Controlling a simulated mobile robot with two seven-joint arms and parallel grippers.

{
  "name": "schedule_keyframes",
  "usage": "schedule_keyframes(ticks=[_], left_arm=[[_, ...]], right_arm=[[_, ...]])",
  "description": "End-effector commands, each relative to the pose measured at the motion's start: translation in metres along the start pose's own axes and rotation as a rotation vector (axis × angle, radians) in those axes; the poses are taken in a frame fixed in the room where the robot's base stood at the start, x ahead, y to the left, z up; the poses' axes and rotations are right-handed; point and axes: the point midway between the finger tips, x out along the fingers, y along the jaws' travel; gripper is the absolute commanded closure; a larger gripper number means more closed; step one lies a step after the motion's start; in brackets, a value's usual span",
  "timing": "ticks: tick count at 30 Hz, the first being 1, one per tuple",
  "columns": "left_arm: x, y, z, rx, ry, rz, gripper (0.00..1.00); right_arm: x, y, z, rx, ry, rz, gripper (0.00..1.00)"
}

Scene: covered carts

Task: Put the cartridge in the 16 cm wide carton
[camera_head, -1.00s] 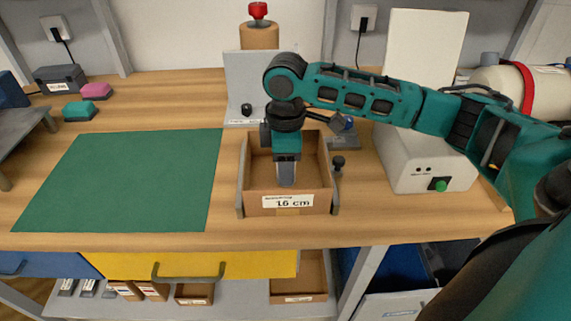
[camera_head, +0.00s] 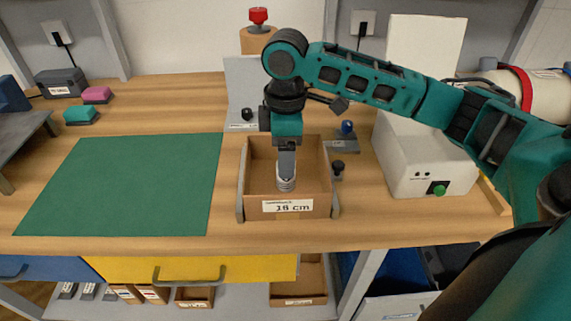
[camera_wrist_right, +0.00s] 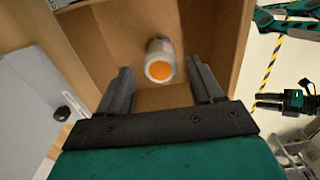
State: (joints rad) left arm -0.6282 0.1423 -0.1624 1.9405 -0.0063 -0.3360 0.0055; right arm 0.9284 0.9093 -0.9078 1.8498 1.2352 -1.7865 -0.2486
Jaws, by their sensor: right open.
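The carton (camera_head: 288,207) is an open brown box with a label reading about 16 cm, on the wooden worktop. The cartridge (camera_head: 286,184) is a pale grey cylinder inside the carton. In the right wrist view its orange end (camera_wrist_right: 160,70) faces the camera; whether it stands exactly upright is hard to tell. My right gripper (camera_head: 286,150) points down over the carton, just above the cartridge. In the right wrist view its fingers (camera_wrist_right: 162,88) are apart, with clear gaps beside the cartridge. A small teal and black gripper (camera_wrist_right: 297,101), probably my left, shows at the right; its opening is unclear.
A green mat (camera_head: 120,185) lies left of the carton, clear. A grey upright panel (camera_head: 243,85) stands behind it. A white box with a green button (camera_head: 425,165) is to the right. A small dark-knobbed post (camera_head: 338,168) stands close by the carton's right side.

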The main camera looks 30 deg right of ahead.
Motion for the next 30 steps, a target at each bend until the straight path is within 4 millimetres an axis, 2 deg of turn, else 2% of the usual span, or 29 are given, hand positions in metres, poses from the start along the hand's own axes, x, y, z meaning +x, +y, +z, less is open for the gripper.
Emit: schedule_keyframes(ticks=[1, 6, 12, 30], left_arm=[[-0.002, 0.000, -0.003, 0.000, 0.000, 0.000, 0.57], [-0.005, 0.000, -0.007, 0.000, 0.000, 0.000, 0.57], [-0.006, 0.000, -0.009, 0.000, 0.001, 0.000, 0.57], [-0.005, -0.001, -0.013, 0.001, 0.007, 0.000, 0.57]], right_arm=[[-0.014, 0.000, -0.001, -0.001, 0.002, 0.002, 0.34], [-0.048, 0.000, -0.001, -0.002, 0.003, 0.002, 0.34], [-0.070, 0.000, -0.001, -0.001, 0.000, -0.001, 0.34], [-0.074, 0.000, 0.000, -0.001, -0.001, -0.002, 0.34]])
